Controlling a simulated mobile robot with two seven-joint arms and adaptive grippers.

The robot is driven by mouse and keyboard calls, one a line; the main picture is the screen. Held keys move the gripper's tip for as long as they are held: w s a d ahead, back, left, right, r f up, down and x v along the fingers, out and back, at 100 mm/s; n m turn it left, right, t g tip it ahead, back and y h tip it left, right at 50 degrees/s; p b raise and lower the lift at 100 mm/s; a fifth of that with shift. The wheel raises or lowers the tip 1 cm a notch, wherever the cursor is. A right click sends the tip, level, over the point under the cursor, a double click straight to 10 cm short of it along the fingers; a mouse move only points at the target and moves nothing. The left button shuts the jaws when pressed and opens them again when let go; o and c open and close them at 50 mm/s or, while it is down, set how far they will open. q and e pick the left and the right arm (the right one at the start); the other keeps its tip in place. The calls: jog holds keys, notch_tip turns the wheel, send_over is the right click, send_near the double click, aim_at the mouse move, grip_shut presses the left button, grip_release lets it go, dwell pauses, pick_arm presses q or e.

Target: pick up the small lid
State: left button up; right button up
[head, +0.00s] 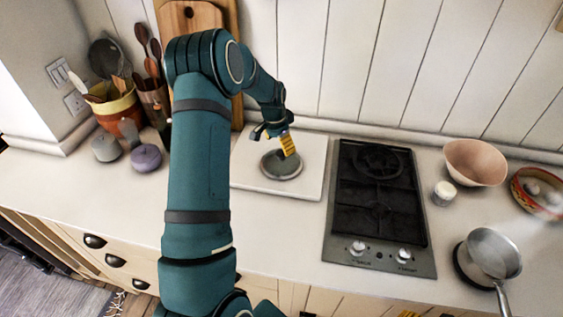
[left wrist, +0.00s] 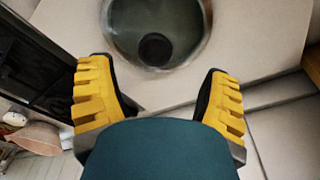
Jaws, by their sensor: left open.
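The small lid (head: 282,166) is a round, grey-green disc lying on a pale square board on the counter. My right gripper is not in view.
The pale board (head: 309,179) lies between my arm and a black hob (head: 375,205). Utensil pots (head: 120,110) and small jars (head: 145,158) stand left. A white jar (head: 444,192), pink bowl (head: 475,162) and saucepan (head: 494,252) stand right. A wall runs behind.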

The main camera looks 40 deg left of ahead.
aim_at(281, 153)
pick_arm(q)
jog(key=f, duration=0.3)
jog(key=shift+s+d+f, duration=0.1)
jog(key=shift+d+f, duration=0.25)
jog(key=shift+f, duration=0.55)
grip_shut()
